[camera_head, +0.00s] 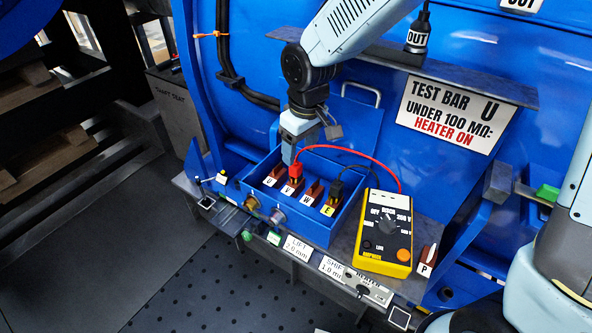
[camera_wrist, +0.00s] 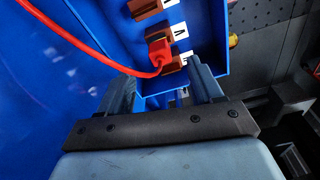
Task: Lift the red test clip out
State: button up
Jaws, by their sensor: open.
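The red test clip (camera_head: 295,170) stands in the blue terminal box (camera_head: 300,220), at the brown terminal behind the V label. A red lead runs from it to the yellow meter (camera_head: 385,232). The clip also shows in the wrist view (camera_wrist: 158,49), just beyond my fingertips and roughly between their lines. My gripper (camera_head: 288,158) points down into the box, close beside the clip. In the wrist view its two fingers (camera_wrist: 160,80) are apart, with nothing held between them. Whether a finger touches the clip is unclear.
A black clip (camera_head: 336,190) sits at the E terminal, its lead running to the meter. Brown terminals U and W flank V. The box walls and raised lid (camera_head: 353,128) enclose the space closely. A P-marked brown part (camera_head: 428,255) stands right of the meter.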

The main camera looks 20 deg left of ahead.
aim_at(296, 162)
jog(key=shift+w+a+f, duration=0.15)
jog(key=shift+a+f, duration=0.05)
jog(key=shift+f, duration=0.8)
jog(key=shift+w+a+f, duration=0.1)
jog(key=shift+a+f, duration=0.1)
jog(key=shift+f, duration=0.85)
jog(key=shift+w+a+f, duration=0.15)
jog(key=shift+a+f, duration=0.05)
jog(key=shift+f, duration=0.8)
jog(key=shift+c, duration=0.4)
jog(key=c, duration=1.1)
